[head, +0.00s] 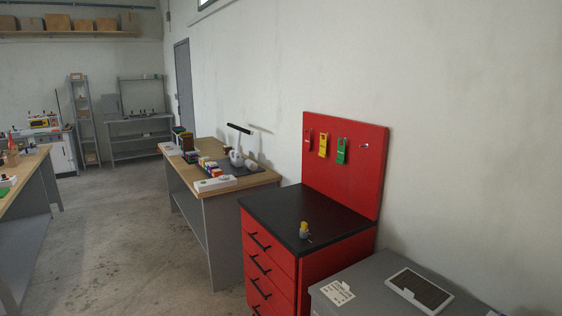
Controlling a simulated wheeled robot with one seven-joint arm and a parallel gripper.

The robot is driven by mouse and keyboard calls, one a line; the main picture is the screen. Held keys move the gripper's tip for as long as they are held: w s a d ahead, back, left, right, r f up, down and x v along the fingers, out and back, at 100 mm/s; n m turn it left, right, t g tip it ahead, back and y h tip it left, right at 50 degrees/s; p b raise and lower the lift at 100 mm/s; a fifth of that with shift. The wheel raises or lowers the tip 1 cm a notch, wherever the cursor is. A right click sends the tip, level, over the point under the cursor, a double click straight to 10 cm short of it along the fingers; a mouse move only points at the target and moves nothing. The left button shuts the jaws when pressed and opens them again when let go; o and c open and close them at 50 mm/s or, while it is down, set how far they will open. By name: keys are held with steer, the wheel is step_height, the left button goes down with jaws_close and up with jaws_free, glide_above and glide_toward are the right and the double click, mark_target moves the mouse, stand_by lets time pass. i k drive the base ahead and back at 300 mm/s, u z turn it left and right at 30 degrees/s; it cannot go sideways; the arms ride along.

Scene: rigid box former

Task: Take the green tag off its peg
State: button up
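The green tag (341,150) hangs on the upright red board (320,185), right of the yellow tag (323,144). Its peg is mostly hidden behind or at the top of the tag. A red tag (308,138) hangs left of the yellow one and blends with the board. A bare peg (364,146) sticks out right of the green tag. My gripper is not in view.
The board rises behind a red drawer cabinet with a black top (280,215); a small yellow and grey object (303,230) stands on that top. A cluttered workbench (255,181) is left. Open floor (125,240) lies further left.

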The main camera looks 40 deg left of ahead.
mark_target(341, 149)
steer(key=u, duration=0.2)
steer(key=k, duration=0.6)
steer(key=u, duration=1.35)
steer(key=i, duration=1.65)
steer(key=u, duration=1.05)
steer(key=i, duration=1.6)
steer(key=z, duration=0.3)
